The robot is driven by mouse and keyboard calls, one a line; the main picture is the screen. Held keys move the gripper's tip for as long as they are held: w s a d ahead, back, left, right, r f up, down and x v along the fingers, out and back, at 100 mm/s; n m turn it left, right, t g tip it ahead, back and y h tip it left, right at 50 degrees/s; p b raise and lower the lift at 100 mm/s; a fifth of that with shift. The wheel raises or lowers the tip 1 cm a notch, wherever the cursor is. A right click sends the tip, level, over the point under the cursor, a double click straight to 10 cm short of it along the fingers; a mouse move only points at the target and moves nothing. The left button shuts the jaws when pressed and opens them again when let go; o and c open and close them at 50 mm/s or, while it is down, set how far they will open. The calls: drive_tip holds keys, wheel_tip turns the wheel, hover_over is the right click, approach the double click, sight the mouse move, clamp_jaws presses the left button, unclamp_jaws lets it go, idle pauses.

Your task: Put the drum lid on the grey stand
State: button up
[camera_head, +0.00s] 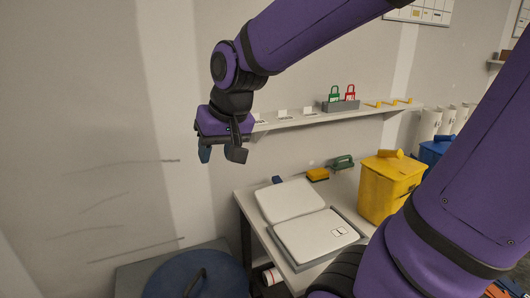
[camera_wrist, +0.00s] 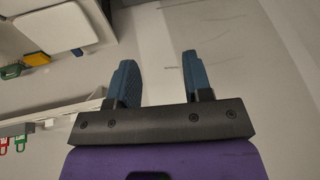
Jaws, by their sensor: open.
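A round blue lid (camera_head: 180,278) with a dark bar handle (camera_head: 195,283) is at the bottom left of the head view, cut off by the frame edge. A flat grey surface (camera_head: 135,278), which looks like the grey stand, shows behind and left of it. I cannot tell whether the lid rests on it or on a drum. My gripper (camera_head: 222,154) is high above the lid, in front of the wall, and well apart from it. Its two blue fingers are apart and empty in the wrist view (camera_wrist: 155,78). Neither lid nor stand shows in the wrist view.
A white bench (camera_head: 250,210) right of the lid carries an open white case (camera_head: 290,200), a yellow bin (camera_head: 388,190), a yellow sponge (camera_head: 318,174) and a green-handled tool (camera_head: 342,162). A wall shelf (camera_head: 300,120) with padlocks runs right of my gripper. The left wall is clear.

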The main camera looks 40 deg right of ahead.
drive_tip(key=s+d+r+n, duration=0.1)
drive_tip(key=s+r+n, duration=0.1)
drive_tip(key=s, duration=1)
drive_tip(key=shift+d+r+n+t+h, duration=0.3)
drive_tip(key=shift+r+h, duration=0.1)
drive_tip(key=shift+r, duration=0.15)
drive_tip(key=shift+s+d, duration=0.1)
